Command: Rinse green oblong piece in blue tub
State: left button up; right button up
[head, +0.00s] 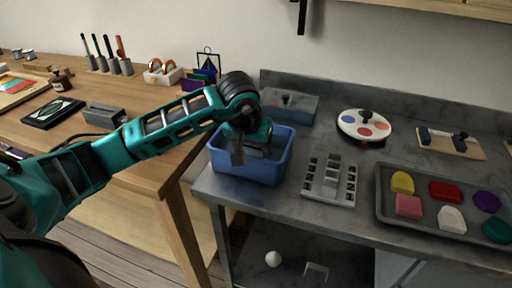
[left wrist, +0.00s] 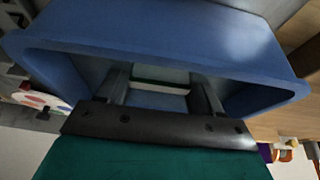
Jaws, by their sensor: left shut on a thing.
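The blue tub (head: 250,170) stands at the left end of the grey counter. My left gripper (head: 252,152) reaches down into it from above. In the left wrist view my left gripper (left wrist: 160,88) has its two fingers inside the tub (left wrist: 150,35), shut on a narrow piece. A dark green strip (left wrist: 160,85) with pale edges shows between the fingers, seemingly the green oblong piece. Its full shape is hidden, and the head view does not show it. Whether it touches the tub floor or any water I cannot tell. My right gripper is in neither view.
A dark tray (head: 383,222) with several coloured pieces, including a green one (head: 498,230), lies at the right. A grey slotted block (head: 330,182) stands close right of the tub. A grey box (head: 290,104) and a round palette (head: 364,125) are behind.

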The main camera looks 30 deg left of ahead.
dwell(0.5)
pick_arm(q)
jog(key=shift+a+r+p, duration=0.1)
jog(key=shift+r+p, duration=0.55)
jog(key=shift+r, duration=0.55)
notch_tip(320, 180, up, 2)
jog(key=shift+p, duration=0.95)
jog(key=shift+r+p, duration=0.9)
jog(key=shift+r, duration=0.4)
jog(key=shift+r+p, duration=0.45)
jog(key=shift+r, duration=0.25)
jog(key=shift+r+p, duration=0.45)
jog(key=shift+r, duration=0.2)
jog(key=shift+r+p, duration=0.6)
jog(key=shift+r, duration=0.3)
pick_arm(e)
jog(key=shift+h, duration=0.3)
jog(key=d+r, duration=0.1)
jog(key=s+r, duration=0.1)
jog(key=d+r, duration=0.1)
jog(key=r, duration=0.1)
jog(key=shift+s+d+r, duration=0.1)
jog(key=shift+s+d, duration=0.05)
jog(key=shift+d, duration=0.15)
